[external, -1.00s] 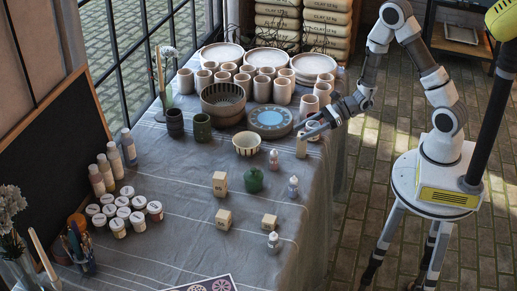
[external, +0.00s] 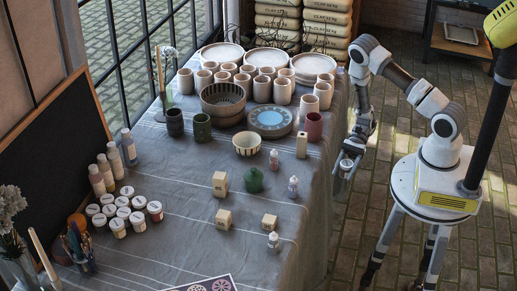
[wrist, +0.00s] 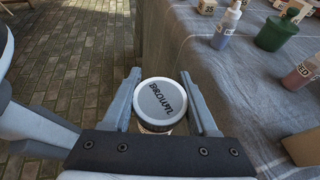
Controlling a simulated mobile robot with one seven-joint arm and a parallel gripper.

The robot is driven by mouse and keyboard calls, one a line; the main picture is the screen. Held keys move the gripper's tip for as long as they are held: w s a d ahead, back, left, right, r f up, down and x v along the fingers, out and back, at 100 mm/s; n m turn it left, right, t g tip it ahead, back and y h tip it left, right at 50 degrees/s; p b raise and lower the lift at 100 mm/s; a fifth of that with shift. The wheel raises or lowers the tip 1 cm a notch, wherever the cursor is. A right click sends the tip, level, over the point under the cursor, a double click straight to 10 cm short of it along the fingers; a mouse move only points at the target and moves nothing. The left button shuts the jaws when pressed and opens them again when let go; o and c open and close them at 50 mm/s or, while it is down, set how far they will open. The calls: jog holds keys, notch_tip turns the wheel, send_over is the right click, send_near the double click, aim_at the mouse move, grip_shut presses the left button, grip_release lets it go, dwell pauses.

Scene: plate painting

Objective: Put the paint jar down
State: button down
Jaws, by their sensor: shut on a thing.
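A paint jar with a white lid marked BROWN (wrist: 160,100) sits between the fingers of my gripper (wrist: 159,78) in the wrist view. The gripper is shut on it, and the lid faces the camera. Its lower body is mostly hidden. In the external view, my gripper (external: 347,167) holds the jar (external: 346,163) just off the right edge of the table (external: 230,250). Below the jar in the wrist view is brick floor and hanging cloth.
A cluster of similar white-lidded jars (external: 122,212) stands at the table's left. A reddish cup (external: 313,126) is near the right edge. Cloth between the jars and blocks is clear.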

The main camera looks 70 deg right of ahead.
jog(key=s+d+f+n+g+h+b, duration=0.1)
jog(key=s+d+n+g+h, duration=0.15)
jog(key=d+n+g, duration=0.45)
jog(key=s+d+n+g+h+b, duration=0.1)
jog(key=s+d+n+g+h, duration=0.15)
jog(key=d+n+g, duration=0.55)
jog(key=w+d+r+n+g+h, duration=0.2)
jog(key=w+d+r+n+h, duration=0.2)
jog(key=d+r+n+h, duration=0.45)
jog(key=w+d+r+n+t+h+b, duration=0.25)
jog(key=w+r+n+t+h, duration=0.2)
jog(key=w+h, duration=0.4)
jog(key=w+a+f+n+t+h+b, duration=0.3)
jog(key=w+a+n+t+b, duration=0.5)
jog(key=w+a+n+t, duration=0.95)
jog(key=w+a+n+t+y+b, duration=0.2)
jog(key=w+a+n+y+b, duration=0.15)
jog(key=a, duration=1.05)
jog(key=w+a+n+t+y+b, duration=0.2)
jog(key=w+a+y, duration=0.15)
jog(key=a, duration=1.05)
jog(key=shift+h, duration=0.5)
notch_tip(320, 180, down, 5)
jog(key=shift+a+r+b, duration=0.1)
jog(key=shift+a+b, duration=0.05)
jog(key=shift+b, duration=0.65)
jog(key=shift+f+b, duration=0.75)
jog(key=shift+f, duration=1.35)
